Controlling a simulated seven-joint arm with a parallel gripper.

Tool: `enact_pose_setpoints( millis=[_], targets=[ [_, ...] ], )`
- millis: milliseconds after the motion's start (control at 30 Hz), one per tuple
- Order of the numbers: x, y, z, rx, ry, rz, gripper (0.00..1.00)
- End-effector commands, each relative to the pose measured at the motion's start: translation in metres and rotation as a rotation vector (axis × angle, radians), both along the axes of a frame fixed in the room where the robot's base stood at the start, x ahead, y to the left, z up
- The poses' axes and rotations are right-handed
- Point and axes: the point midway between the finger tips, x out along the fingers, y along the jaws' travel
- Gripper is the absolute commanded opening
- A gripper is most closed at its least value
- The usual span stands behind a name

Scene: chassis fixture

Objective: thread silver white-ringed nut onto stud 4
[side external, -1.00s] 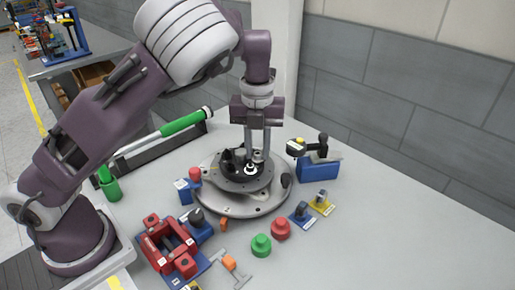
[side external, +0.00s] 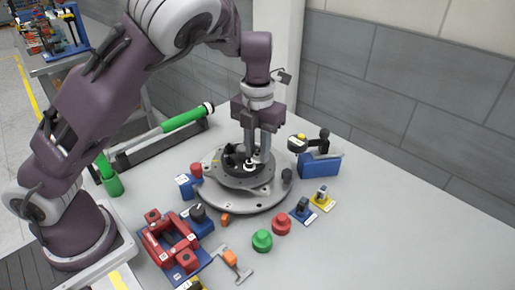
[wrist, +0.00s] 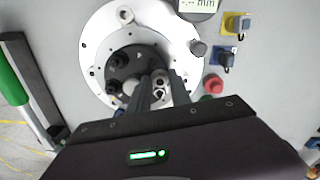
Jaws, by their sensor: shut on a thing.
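My gripper (side external: 257,158) points down over the dark hub of the round chassis fixture (side external: 212,197), its fingertips low at the hub's right side. In the wrist view my gripper (wrist: 162,92) is shut on a small silver piece (wrist: 160,82), which appears to be the nut. The fingers hide much of it, and I cannot tell how far it sits on a stud. A white-ringed piece (side external: 249,167) stands on the hub just in front of the fingers. Dark posts (wrist: 122,60) stand elsewhere on the hub. Stud numbers are not readable.
A blue stand (side external: 320,166) with a dark-handled tool is behind right. Red (side external: 281,224) and green (side external: 262,241) knobs and small blocks lie in front. A red clamp fixture (side external: 170,240) is front left, a green-handled tool (side external: 182,118) back left. The right tabletop is clear.

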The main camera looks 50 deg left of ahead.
Motion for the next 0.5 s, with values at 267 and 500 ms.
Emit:
enact_pose_setpoints(
  millis=[267, 500],
  targets=[
    [0.0017, 0.0026, 0.0004, 0.006, -0.006, -0.162, 0.0],
    [0.0019, 0.0022, -0.0003, 0.004, -0.006, -0.447, 0.0]
  ],
)
